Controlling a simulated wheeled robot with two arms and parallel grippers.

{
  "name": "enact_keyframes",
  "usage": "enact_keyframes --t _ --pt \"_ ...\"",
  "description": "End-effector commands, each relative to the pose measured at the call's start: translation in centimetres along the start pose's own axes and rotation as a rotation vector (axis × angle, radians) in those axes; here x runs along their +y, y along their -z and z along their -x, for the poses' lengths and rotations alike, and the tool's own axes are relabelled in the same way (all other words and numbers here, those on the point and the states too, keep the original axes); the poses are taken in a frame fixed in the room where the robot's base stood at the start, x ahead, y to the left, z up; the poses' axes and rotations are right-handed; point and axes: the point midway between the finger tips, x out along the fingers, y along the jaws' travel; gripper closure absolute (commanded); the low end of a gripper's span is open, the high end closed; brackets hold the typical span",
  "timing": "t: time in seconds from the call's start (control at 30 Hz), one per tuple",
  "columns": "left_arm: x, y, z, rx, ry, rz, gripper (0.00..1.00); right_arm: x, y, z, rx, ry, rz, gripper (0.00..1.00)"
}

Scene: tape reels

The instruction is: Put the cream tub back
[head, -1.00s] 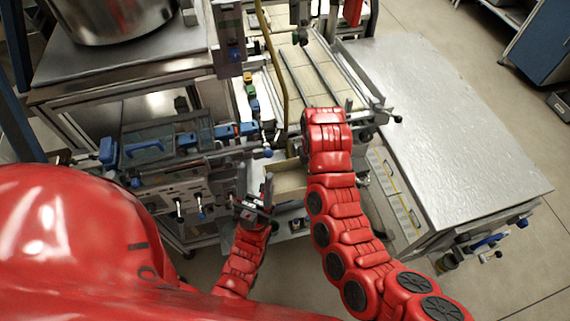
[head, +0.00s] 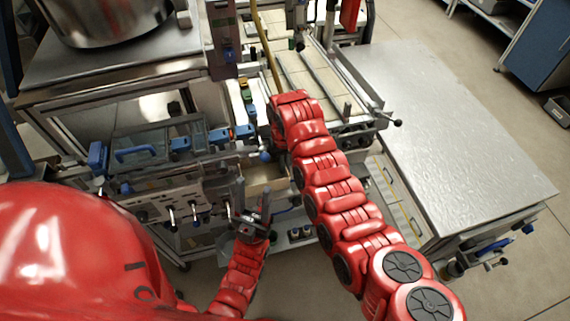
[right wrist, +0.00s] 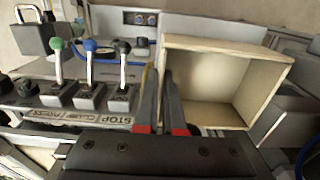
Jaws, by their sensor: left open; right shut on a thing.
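The cream tub (right wrist: 212,68) is an open, empty, box-shaped container with pale walls, at right of centre in the right wrist view. My right gripper (right wrist: 165,80) is shut on its left wall. In the head view the tub (head: 268,174) shows only in part, beside the machine's front, with my right forearm covering its right side. The right gripper's fingers are hidden there. My left gripper (head: 253,202) is open and empty, just below and left of the tub.
A control panel with green, blue and black-knobbed levers (right wrist: 88,75) stands left of the tub. A flat metal table (head: 450,130) lies at right, its top clear. A large steel pot (head: 105,20) stands at upper left. A tiled conveyor bed (head: 310,80) lies beyond my right arm.

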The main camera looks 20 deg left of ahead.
Motion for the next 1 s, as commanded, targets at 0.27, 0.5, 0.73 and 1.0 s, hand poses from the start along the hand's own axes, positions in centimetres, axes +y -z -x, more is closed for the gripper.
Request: enact_keyframes --t 0.27,0.5,0.73,1.0 --pt "0.0 0.0 0.1 -0.001 0.0 0.0 0.5 0.1 -0.1 -0.2 -0.002 -0.001 0.0 0.69" --pt "0.0 0.0 0.1 -0.001 0.0 0.0 0.5 0.1 -0.1 -0.1 -0.002 -0.001 0.0 0.64" --pt "0.0 -0.1 0.3 0.0 0.0 0.0 0.5 0.0 0.1 -0.2 0.002 0.0 0.001 0.64" --pt "0.1 -0.5 2.9 -0.001 0.0 0.0 0.5 0.2 0.2 5.2 0.002 -0.001 -0.002 0.64"
